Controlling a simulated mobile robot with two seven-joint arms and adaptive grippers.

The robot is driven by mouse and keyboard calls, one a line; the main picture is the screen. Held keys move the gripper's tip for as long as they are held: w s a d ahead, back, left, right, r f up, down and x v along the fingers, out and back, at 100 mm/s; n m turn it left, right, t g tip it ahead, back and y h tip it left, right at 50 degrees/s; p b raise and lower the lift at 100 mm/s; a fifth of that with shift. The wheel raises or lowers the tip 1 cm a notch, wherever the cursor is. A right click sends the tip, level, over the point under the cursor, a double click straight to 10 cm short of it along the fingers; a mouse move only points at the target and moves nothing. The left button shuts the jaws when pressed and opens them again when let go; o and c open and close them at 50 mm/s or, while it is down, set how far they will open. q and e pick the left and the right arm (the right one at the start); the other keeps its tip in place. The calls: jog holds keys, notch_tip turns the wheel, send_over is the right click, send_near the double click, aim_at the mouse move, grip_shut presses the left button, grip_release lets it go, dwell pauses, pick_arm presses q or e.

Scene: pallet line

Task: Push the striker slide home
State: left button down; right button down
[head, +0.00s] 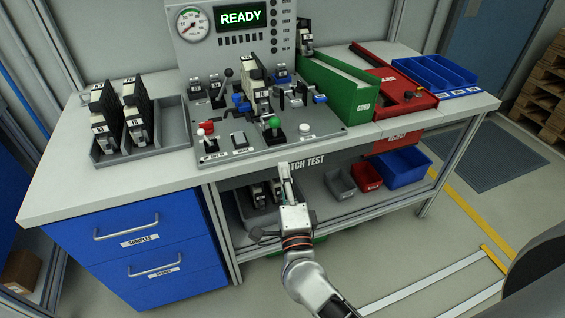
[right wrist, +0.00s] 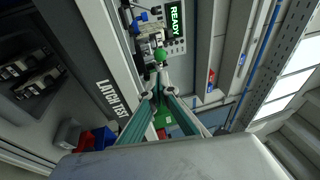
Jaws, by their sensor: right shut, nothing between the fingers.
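The latch test fixture (head: 240,146) stands on the bench, with a green ball knob (head: 273,121) on a dark post near its front edge. I cannot tell for certain which part is the striker slide; the green knob may be its handle. My right gripper (head: 283,166) is shut and empty, just in front of the bench edge and short of the green knob. In the right wrist view the fingertips (right wrist: 158,76) point toward the green knob (right wrist: 160,54), apart from it. My left gripper is not in view.
A grey tray (head: 172,128) with dark units is at the left. A red knob (head: 208,127) and a white button (head: 305,128) flank the green knob. A green bin (head: 340,95), a red bin (head: 405,98) and blue trays (head: 440,75) stand right. The panel (head: 241,17) reads READY.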

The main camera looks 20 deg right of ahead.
aim_at(271, 124)
jog(key=x, duration=1.2)
jog(key=shift+w, duration=0.1)
jog(key=w, duration=0.5)
jog(key=shift+w+a+r, duration=0.1)
jog(key=shift+w, duration=0.2)
